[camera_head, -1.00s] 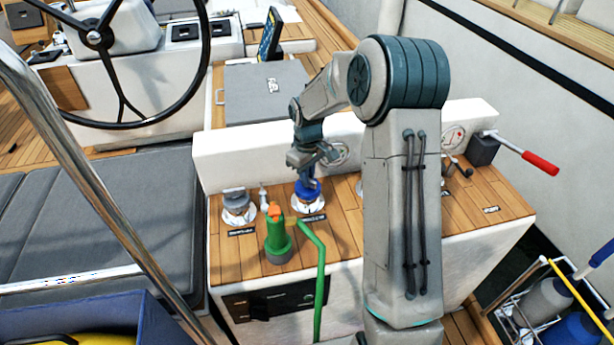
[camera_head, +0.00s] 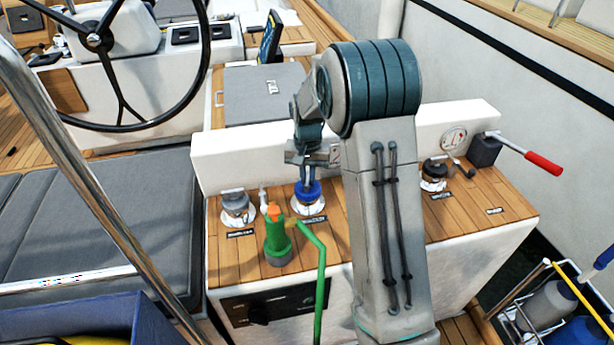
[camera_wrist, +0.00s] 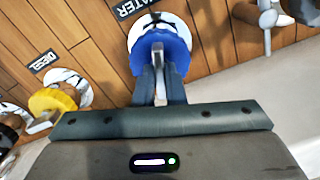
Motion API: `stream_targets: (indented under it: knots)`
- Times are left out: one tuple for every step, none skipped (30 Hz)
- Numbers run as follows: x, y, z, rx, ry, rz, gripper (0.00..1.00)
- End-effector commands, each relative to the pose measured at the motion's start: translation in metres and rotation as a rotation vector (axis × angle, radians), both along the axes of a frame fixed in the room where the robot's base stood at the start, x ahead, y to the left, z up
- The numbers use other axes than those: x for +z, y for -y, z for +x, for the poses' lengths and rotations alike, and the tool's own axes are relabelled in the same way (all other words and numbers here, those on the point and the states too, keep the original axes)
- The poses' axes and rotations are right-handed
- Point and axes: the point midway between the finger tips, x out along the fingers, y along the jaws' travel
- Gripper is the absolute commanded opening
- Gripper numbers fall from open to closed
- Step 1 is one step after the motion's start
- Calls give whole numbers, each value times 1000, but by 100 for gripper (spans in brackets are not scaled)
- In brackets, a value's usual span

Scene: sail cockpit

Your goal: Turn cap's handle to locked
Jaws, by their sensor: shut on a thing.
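A blue cap (camera_head: 308,195) sits in a round metal fitting on the wooden counter, and it fills the upper middle of the wrist view (camera_wrist: 160,55). Its raised handle (camera_wrist: 158,62) lies between my fingers. My gripper (camera_head: 308,181) points down onto the cap from above, shut on the handle. In the wrist view the fingers (camera_wrist: 158,85) press on both sides of the handle. A label reading "WATER" (camera_wrist: 135,7) is beside the cap. Any locked mark on the fitting cannot be made out.
A grey cap (camera_head: 236,206) and a green hand pump (camera_head: 276,240) with a bent green hose stand left of the blue cap. A yellow cap (camera_wrist: 55,101) is beside a "DIESEL" label. A red-handled lever (camera_head: 541,163) is at the right.

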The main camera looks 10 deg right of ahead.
Motion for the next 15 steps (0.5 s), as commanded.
stream_targets:
  knots:
    - [0, 0, 0, -42, 1, 0, 0]
    - [0, 0, 0, -68, 1, 0, 0]
    - [0, 0, 0, -102, 1, 0, 0]
    - [0, 0, 0, -127, 1, -1, 0]
    - [0, 0, 0, -151, 1, -1, 0]
    - [0, 0, 0, -182, 0, 0, 0]
    - [0, 0, 0, -205, 0, 0, 0]
    - [0, 0, 0, -226, 0, 0, 0]
    - [0, 0, 0, -252, 1, 0, 0]
    - [0, 0, 0, -271, 1, 0, 0]
    - [0, 0, 0, -287, 1, 0, 0]
    - [1, -1, 0, -309, 0, 0, 0]
    - [0, 0, 0, -324, 0, 0, 0]
    - [0, 0, 0, -339, 0, 0, 0]
    - [0, 0, 0, -356, 0, 0, 0]
